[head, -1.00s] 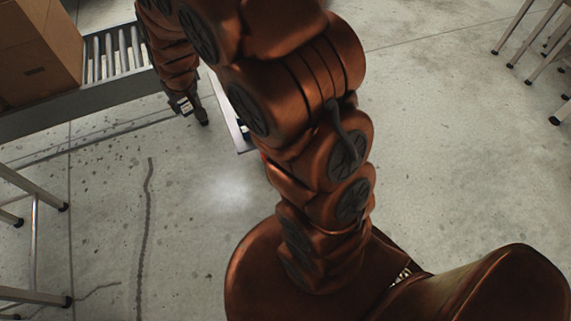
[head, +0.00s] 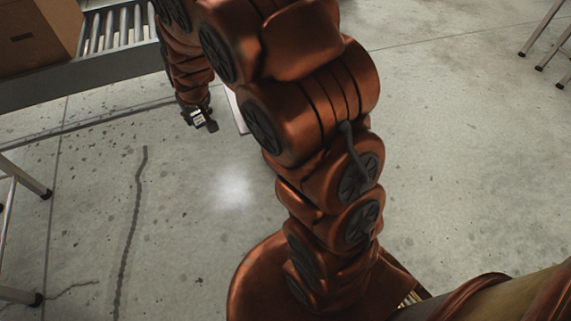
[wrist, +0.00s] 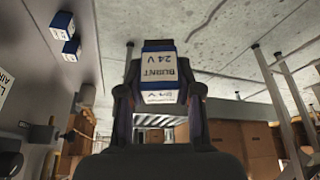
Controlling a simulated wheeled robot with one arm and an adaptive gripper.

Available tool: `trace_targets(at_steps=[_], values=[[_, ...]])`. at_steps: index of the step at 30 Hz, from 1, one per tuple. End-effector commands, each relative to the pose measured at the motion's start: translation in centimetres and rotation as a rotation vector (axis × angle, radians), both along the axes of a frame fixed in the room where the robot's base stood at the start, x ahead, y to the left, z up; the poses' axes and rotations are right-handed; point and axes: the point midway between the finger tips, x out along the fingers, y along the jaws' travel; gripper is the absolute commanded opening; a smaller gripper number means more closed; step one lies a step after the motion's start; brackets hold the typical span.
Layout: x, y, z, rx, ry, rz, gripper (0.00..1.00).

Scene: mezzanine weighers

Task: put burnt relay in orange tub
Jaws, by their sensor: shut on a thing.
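The burnt relay (wrist: 160,70) is a blue and white block marked "BURNT 24 V", its lettering upside down in the wrist view. My gripper (wrist: 160,93) is shut on it, one finger at each side. In the head view my gripper (head: 203,122) hangs at the end of my arm, at upper left over the floor; the small white patch there is too small to read. I cannot make out an orange tub in either view.
In the wrist view two blue and white blocks (wrist: 62,25) (wrist: 71,46) sit on a grey surface at left. Brown boxes (wrist: 232,137) show low. A roller conveyor (head: 95,75) with a carton (head: 38,35) stands at upper left. Metal legs (head: 25,175) stand left; the middle floor is open.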

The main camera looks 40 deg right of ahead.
Motion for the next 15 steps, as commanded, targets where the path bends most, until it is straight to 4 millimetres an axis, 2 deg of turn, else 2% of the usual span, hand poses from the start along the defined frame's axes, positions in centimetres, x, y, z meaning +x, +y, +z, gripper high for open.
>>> trace_targets(at_steps=[1, 9, 15], values=[[0.0, 0.0, -2.3, 0.0, 0.0, 0.0, 0.0], [0.0, 0.0, -8.0, 0.0, 0.0, 0.0, 0.0], [0.0, 0.0, -11.1, 0.0, 0.0, 0.0, 0.0]])
